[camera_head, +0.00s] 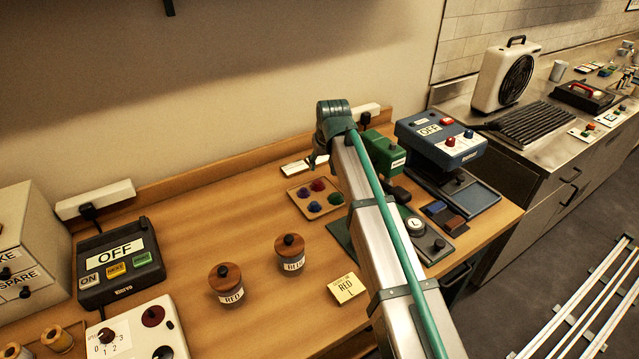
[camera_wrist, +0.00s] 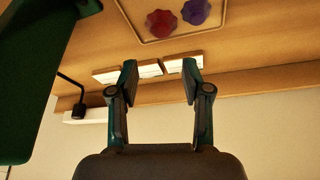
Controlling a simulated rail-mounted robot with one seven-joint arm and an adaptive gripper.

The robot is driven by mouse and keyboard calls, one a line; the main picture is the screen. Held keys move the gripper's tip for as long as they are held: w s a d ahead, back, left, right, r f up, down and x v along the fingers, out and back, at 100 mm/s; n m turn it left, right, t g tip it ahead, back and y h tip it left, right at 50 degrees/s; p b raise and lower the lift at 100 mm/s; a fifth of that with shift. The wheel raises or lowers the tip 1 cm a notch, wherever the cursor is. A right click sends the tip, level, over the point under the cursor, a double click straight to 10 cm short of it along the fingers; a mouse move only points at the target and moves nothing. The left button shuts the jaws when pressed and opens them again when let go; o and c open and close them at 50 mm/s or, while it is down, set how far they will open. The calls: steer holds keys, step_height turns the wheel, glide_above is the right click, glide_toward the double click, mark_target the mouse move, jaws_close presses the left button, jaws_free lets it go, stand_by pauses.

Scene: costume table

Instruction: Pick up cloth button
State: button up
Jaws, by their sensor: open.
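A shallow wooden tray (camera_head: 297,201) lies on the table and holds several small coloured pieces, among them a red one (camera_head: 318,185) and a blue one (camera_head: 314,207). They may be the cloth buttons; I cannot tell which one the task means. In the wrist view a red piece (camera_wrist: 160,23) and a purple piece (camera_wrist: 195,11) show at the top edge; the other pieces are out of that view. My gripper (camera_wrist: 160,68) is open and empty, with its fingers apart from the pieces. In the head view my gripper (camera_head: 316,160) is near the tray's back edge.
A green device (camera_head: 383,152) stands close right of my gripper. White cards (camera_wrist: 148,69) lie by the back ledge. Two lidded jars (camera_head: 291,254) and a yellow card (camera_head: 346,288) stand in front of the tray. Bare tabletop (camera_head: 225,225) lies left of the tray.

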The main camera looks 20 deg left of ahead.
mark_target(318, 182)
steer(key=p+x, duration=0.1)
steer(key=x, duration=0.4)
steer(key=shift+s, duration=0.15)
steer(key=shift+p+x, duration=1.35)
steer(key=shift+x, duration=1.8)
steer(key=shift+s+d, duration=0.1)
steer(key=shift+s, duration=0.05)
steer(key=c, duration=0.8)
